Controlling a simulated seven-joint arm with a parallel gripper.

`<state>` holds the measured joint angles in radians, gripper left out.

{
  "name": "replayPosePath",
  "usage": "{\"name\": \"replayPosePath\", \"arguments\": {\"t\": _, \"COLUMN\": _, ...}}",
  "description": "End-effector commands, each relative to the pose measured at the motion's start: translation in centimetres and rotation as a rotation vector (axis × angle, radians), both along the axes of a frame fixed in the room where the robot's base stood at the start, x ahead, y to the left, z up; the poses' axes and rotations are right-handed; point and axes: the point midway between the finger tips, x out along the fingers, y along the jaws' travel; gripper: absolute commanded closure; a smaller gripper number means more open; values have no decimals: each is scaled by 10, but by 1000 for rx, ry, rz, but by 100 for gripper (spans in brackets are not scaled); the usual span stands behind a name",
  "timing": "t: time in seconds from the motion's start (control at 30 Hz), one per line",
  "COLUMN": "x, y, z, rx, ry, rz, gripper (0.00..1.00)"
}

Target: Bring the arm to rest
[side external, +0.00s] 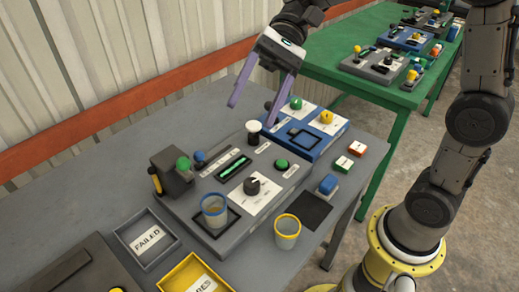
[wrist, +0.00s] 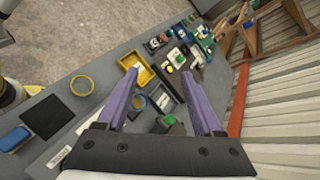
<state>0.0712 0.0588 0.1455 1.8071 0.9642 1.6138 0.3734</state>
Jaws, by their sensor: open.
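My gripper (side external: 255,108) is open and empty, with two long purple fingers spread apart. In the side external view it hangs in the air above the back of the grey control panel (side external: 190,203), close to a white-topped knob (side external: 254,127). In the wrist view the open fingers (wrist: 171,98) reach out over the grey table, with nothing between them in their grip. My arm comes down from the top of the side external view.
The panel bears a blue-rimmed cup (side external: 214,211), a dial and a green button. A yellow-rimmed cup (side external: 287,231) stands at right. A blue box (side external: 308,134) sits behind. A FAILED tray (side external: 147,240) and yellow tray (side external: 196,275) lie in front. A green table (side external: 340,48) stands beyond.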

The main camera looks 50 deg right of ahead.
Motion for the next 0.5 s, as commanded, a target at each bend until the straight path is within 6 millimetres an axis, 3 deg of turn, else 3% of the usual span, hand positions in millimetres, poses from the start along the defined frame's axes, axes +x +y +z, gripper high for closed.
{"name": "replayPosePath", "arguments": {"t": 0.03, "x": -20, "y": -3, "z": 4, "rx": -54, "ry": -67, "rz": 12, "gripper": 31}}
{"name": "replayPosePath", "arguments": {"t": 0.2, "x": -73, "y": -22, "z": -4, "rx": -252, "ry": -275, "rz": 49, "gripper": 31}}
{"name": "replayPosePath", "arguments": {"t": 0.5, "x": -140, "y": -86, "z": -44, "rx": -649, "ry": -689, "rz": 138, "gripper": 31}}
